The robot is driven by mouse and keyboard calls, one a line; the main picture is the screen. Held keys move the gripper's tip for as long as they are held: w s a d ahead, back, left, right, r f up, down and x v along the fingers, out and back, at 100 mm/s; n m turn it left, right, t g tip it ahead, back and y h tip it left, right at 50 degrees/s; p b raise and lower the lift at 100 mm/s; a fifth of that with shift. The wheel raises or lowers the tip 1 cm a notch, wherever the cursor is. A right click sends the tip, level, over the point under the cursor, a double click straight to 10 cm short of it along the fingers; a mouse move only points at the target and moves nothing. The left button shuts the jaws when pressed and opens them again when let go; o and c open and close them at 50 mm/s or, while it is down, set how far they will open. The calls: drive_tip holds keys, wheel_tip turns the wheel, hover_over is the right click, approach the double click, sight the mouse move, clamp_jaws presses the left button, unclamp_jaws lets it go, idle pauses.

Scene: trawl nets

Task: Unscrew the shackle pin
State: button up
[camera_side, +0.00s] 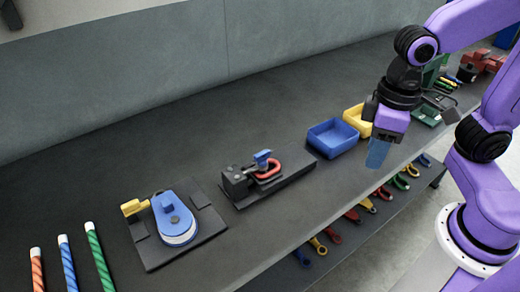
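A red shackle (268,172) sits in a dark holder (237,184) on a dark base plate near the middle of the bench. A blue piece (262,156), which looks like the head of the shackle pin, shows at the top of the shackle. How far the pin is threaded in cannot be told. My gripper (377,154) hangs to the right, well apart from the shackle and near the bench's front edge, pointing down. Its bluish fingers overlap in this view, so I cannot see a gap between them. Nothing is clearly held.
A blue bin (332,138) and a yellow bin (358,119) stand right of the shackle. A blue pulley-like fixture with a yellow part (172,218) stands left. Striped rods (98,257) lie far left. Coloured shackles (352,215) line a lower shelf. The bench behind is clear.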

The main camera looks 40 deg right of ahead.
drive_tip(key=w+a+r+m, duration=0.4)
drive_tip(key=w+a+m, duration=0.4)
drive_tip(key=w+m, duration=0.4)
drive_tip(key=m, duration=1.3)
approach(259, 155)
wheel_tip(259, 155, down, 8)
drive_tip(key=shift+w+f, duration=0.1)
drive_tip(key=shift+f, duration=0.15)
clamp_jaws()
